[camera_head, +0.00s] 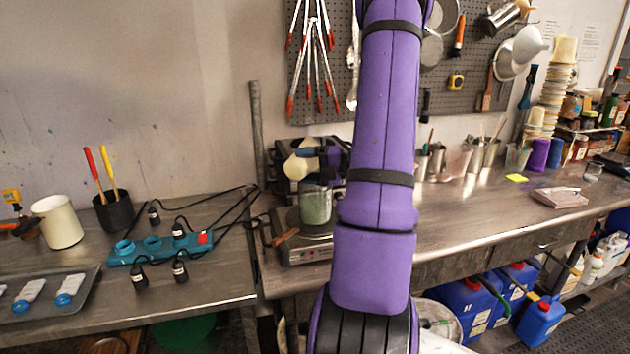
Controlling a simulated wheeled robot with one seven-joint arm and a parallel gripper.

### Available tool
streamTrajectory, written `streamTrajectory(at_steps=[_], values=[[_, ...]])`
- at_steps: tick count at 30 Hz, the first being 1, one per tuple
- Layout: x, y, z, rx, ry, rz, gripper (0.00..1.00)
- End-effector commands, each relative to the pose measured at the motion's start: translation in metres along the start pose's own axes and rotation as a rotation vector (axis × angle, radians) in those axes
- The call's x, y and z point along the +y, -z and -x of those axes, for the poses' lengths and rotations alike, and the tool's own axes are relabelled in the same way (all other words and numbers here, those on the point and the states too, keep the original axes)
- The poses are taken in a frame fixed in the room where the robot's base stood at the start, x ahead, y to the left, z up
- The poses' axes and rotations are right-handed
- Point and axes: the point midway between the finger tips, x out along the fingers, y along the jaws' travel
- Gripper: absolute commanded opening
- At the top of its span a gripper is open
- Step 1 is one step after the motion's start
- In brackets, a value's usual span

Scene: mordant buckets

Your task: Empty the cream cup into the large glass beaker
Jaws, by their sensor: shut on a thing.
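The cream cup (299,163) is held tilted over on its side, above the large glass beaker (315,207). The beaker stands upright on a hotplate and looks greenish inside. My gripper (322,156) is shut on the cup, at the cup's right side. My purple arm stands in front of the bench and hides part of the area right of the beaker. The inside of the cup and any stream from it cannot be made out.
On the left table are a cream canister (58,222), a black pot (112,210) with tools, and a blue power strip (160,248) with cables.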

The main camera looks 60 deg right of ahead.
Motion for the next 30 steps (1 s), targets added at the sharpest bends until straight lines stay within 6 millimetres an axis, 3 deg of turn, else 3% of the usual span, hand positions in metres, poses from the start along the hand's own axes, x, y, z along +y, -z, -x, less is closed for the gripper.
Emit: streamTrajectory(at_steps=[20, 23, 29, 30], values=[[-0.003, -0.002, 0.001, 0.000, -0.026, -0.064, 0.40], [0.003, 0.001, 0.000, -0.001, 0.007, 0.020, 0.40], [-0.024, 0.023, -0.010, 0.002, 0.079, 0.185, 0.40], [-0.018, 0.022, -0.009, 0.001, 0.104, 0.252, 0.40]])
